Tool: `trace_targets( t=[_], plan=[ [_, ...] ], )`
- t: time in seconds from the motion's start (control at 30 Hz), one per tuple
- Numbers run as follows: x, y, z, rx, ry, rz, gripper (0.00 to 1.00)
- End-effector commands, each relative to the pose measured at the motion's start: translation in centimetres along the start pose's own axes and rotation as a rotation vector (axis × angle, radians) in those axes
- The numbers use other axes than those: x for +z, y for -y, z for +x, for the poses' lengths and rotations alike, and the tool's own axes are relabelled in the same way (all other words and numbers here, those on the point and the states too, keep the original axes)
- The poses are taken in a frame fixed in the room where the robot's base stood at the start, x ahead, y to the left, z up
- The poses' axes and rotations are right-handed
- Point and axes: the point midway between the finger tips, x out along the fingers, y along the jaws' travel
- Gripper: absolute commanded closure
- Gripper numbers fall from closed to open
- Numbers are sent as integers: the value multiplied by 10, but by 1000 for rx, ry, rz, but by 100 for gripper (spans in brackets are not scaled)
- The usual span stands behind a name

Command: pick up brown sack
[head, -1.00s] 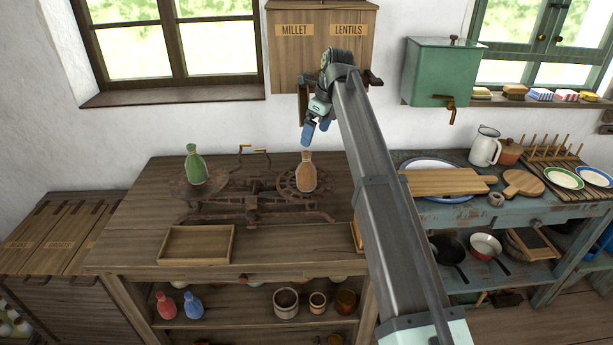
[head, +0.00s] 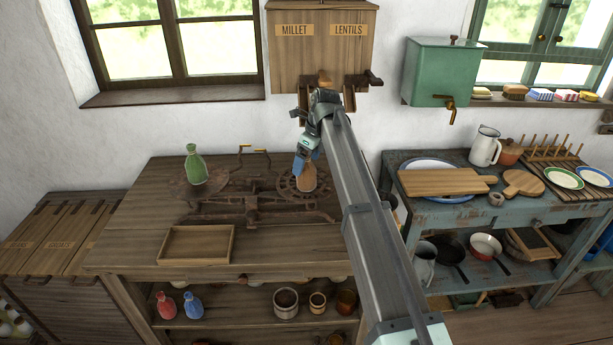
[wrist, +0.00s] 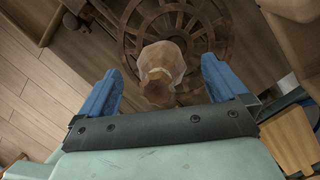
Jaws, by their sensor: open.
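The brown sack (head: 308,180) stands upright on the right, round openwork pan of a rusty balance scale (head: 252,203). In the wrist view the sack (wrist: 161,70) shows from above, its tied neck towards me, between the two blue fingers. My gripper (head: 303,165) is at the top of the sack, and its fingers partly hide the sack's neck in the head view. In the wrist view my gripper (wrist: 158,85) is open, with one finger on each side of the sack and gaps between. It holds nothing.
A green sack (head: 195,165) stands on the scale's left pan. An empty wooden tray (head: 197,261) lies at the table's front. The millet and lentils dispenser (head: 322,55) hangs on the wall just behind my gripper. Red and blue sacks (head: 192,306) are on the shelf below.

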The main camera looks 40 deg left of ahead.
Motion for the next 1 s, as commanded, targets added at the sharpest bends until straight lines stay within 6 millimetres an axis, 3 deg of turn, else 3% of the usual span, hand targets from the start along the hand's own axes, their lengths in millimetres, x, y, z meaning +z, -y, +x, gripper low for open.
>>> trace_targets(
  t=[0.2, 0.47, 1.0],
  plan=[
    [-1, -1, 27, 0, -1, 0, 1],
    [-1, -1, 29, 0, 0, 0, 1],
    [-1, -1, 29, 0, 0, 0, 52]
  ],
)
